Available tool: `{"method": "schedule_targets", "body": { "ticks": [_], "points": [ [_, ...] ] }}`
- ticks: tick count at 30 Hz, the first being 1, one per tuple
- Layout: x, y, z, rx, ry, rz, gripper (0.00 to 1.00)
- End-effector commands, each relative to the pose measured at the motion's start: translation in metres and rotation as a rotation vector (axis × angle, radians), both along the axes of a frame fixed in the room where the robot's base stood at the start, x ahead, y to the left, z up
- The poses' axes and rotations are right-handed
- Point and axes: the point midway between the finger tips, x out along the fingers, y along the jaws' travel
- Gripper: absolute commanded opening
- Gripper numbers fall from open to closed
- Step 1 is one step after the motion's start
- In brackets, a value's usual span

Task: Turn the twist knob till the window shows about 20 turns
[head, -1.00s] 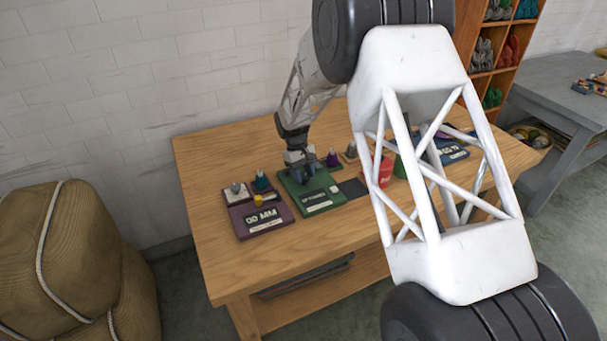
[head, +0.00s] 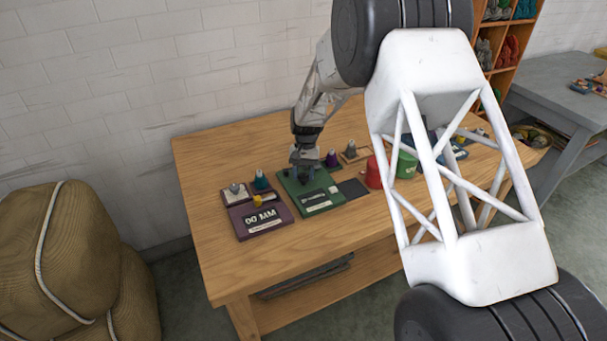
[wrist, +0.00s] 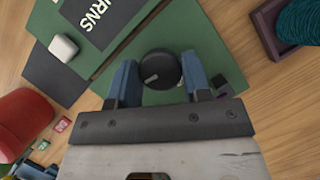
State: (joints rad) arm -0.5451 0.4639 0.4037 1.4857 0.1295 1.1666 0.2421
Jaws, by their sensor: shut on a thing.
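The green panel (head: 325,204) lies on the wooden table in the head view. It also shows in the wrist view (wrist: 200,42), with a dark window (wrist: 93,20) where part of the word "TURNS" is readable. The number in the window cannot be read. The black round twist knob (wrist: 159,69) with a pale pointer mark sits on the panel between my gripper's blue fingers. My gripper (wrist: 160,82) is shut on the knob from above. In the head view my gripper (head: 304,178) covers the knob.
A purple panel (head: 262,221) reading "00 MM" stands left of the green one. Red (head: 374,173) and green (head: 406,166) containers stand to its right. A teal skein (wrist: 302,22) on a dark tray and a white button (wrist: 64,47) lie close to my gripper.

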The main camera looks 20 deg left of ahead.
Motion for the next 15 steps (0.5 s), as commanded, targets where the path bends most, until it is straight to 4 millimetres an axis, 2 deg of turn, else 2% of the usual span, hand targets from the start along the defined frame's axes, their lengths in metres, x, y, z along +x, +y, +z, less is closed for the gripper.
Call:
{"method": "schedule_targets", "body": {
  "ticks": [12, 13, 15],
  "points": [
    [0.0001, 0.0003, 0.0004, 0.001, -0.001, -0.012, 0.21],
    [0.0001, 0.0003, 0.0004, 0.001, -0.001, -0.012, 0.46],
    [0.0001, 0.0003, 0.0004, 0.001, -0.001, -0.011, 0.56]
  ]
}}
